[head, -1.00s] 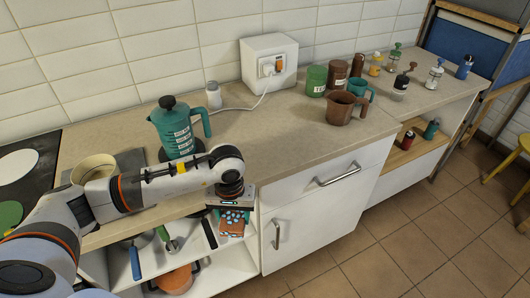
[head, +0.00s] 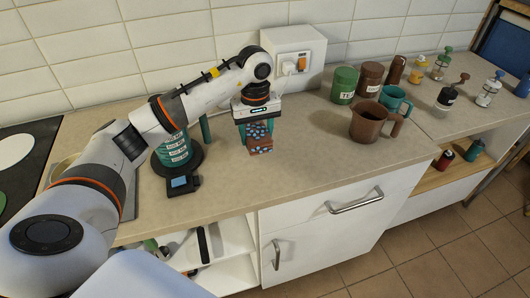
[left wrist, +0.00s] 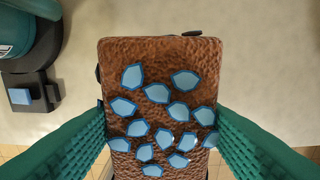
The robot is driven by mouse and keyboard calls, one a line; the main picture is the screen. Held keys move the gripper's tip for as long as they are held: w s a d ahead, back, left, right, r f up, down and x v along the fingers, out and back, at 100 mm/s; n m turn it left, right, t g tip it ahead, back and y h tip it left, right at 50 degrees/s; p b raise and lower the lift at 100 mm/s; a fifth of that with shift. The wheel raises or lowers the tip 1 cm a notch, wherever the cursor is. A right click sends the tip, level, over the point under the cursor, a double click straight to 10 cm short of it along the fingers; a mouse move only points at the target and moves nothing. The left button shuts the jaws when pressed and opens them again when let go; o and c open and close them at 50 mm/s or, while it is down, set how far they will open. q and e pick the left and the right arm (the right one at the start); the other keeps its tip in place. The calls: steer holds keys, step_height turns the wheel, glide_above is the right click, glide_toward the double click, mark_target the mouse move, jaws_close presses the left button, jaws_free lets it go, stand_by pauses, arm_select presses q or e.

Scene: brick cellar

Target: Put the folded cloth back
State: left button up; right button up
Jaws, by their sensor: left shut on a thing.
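The folded cloth (head: 260,143) is a small brown block with blue patches. My left gripper (head: 257,132) is shut on it and holds it over the worktop (head: 310,145), to the right of the green kettle. In the left wrist view the cloth (left wrist: 158,85) fills the middle, between the two green fingers, with the worktop (left wrist: 255,50) behind it. I cannot tell exactly how high it is above the worktop. My right gripper is not in view.
The green kettle (head: 173,150) on its dark base stands close left, partly behind my arm. A white socket box (head: 295,62) is at the wall. A brown jug (head: 368,120), a green tin (head: 343,84) and a teal mug (head: 394,100) stand right. Worktop right of the cloth is bare.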

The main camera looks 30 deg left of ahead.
arm_select(q)
steer(key=p, duration=0.1)
glide_above(255, 167)
step_height(255, 167, down, 4)
steer(key=shift+s+f, duration=0.15)
steer(key=f+p, duration=0.1)
steer(key=f, duration=0.3)
steer(key=shift+w, duration=0.2)
steer(key=shift+f+b, duration=0.25)
steer(key=shift+b, duration=0.05)
steer(key=o, duration=0.9)
steer(key=shift+r, duration=0.1)
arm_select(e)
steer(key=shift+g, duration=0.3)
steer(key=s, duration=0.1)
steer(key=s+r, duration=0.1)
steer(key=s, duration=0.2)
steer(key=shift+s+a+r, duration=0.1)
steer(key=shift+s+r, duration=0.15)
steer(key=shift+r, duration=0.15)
